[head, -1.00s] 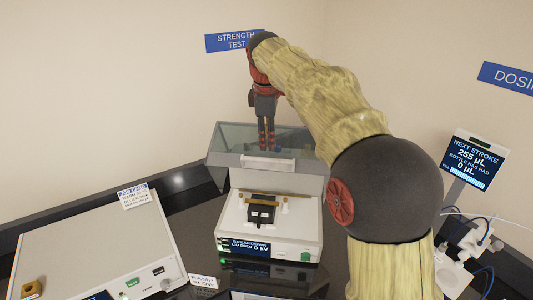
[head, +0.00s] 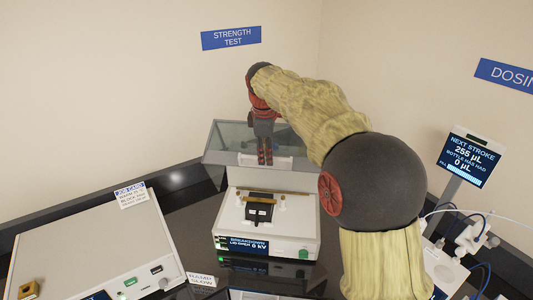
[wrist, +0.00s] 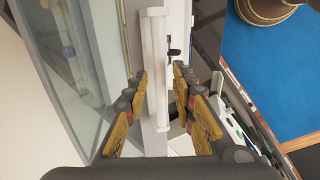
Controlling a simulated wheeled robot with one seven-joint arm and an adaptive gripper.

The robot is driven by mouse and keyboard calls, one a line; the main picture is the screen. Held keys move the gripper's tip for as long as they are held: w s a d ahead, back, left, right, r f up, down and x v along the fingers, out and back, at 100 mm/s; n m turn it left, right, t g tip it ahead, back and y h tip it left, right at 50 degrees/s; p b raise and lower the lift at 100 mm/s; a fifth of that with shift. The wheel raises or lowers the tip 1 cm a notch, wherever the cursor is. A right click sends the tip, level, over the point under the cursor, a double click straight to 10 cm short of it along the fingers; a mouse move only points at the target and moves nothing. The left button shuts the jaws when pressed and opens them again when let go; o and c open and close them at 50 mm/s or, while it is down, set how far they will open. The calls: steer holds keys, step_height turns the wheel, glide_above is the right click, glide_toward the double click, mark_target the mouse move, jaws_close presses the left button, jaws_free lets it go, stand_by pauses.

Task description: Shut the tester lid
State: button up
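The tester (head: 285,235) is a white box on the dark bench, and its display reads "LID OPEN". Its clear lid (head: 228,140) stands raised at the back, with a pale handle bar (head: 282,164) on its front edge. My gripper (head: 265,162) points down at the handle from above. In the wrist view, my gripper (wrist: 160,72) has its two fingers apart, one on each side of the white handle (wrist: 153,50). I cannot tell whether either finger touches the handle. The fingertips partly cover the handle in the head view.
A dark oil cell (head: 260,211) sits in the uncovered tester top, below the lid. A large white unit with a job card (head: 131,195) stands at left. The dosing display (head: 471,160) and cables are at right, beyond my arm.

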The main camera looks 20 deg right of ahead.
jaws_close()
stand_by(0.7)
